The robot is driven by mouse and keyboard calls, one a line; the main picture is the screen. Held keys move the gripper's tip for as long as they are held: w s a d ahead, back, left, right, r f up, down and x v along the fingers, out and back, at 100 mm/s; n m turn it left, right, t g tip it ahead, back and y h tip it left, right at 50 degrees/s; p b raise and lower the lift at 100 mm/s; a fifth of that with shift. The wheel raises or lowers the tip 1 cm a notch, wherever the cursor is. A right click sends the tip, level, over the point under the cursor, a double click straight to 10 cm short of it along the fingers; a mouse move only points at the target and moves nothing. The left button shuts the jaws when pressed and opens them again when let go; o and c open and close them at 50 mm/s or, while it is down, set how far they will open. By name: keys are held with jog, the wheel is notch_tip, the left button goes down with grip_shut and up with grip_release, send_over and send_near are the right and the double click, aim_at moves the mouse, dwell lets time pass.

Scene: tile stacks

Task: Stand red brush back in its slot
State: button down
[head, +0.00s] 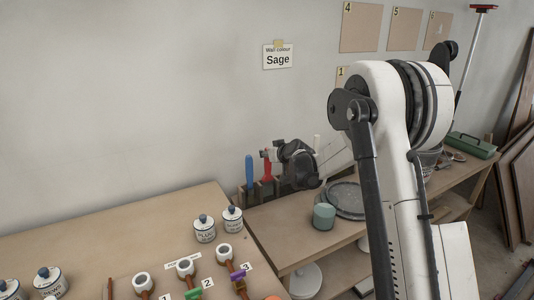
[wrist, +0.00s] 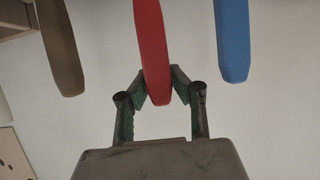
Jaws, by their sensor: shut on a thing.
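The red brush (head: 267,168) stands about upright at the slotted rack (head: 254,198), just right of the blue handle (head: 249,171). Its lower end is among the rack's dividers; I cannot tell how deep it sits. My gripper (head: 273,153) reaches in from the right at the red handle's upper part. In the wrist view, my gripper (wrist: 158,86) has its two fingers closed on either side of the red handle (wrist: 152,45) near its end. The blue handle (wrist: 232,40) is to the right there, and a brown handle (wrist: 62,48) to the left, both apart from the fingers.
Round grey plates (head: 345,196) and a teal cylinder (head: 324,217) stand on the bench right of the rack. Lidded white jars (head: 204,229) and several white-topped pieces stand on the front table.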

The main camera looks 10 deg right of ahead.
jog(key=shift+f+b, duration=0.55)
jog(key=shift+f, duration=0.15)
jog(key=c, duration=1.5)
grip_release()
jog(key=shift+s, duration=0.1)
jog(key=v, duration=1.2)
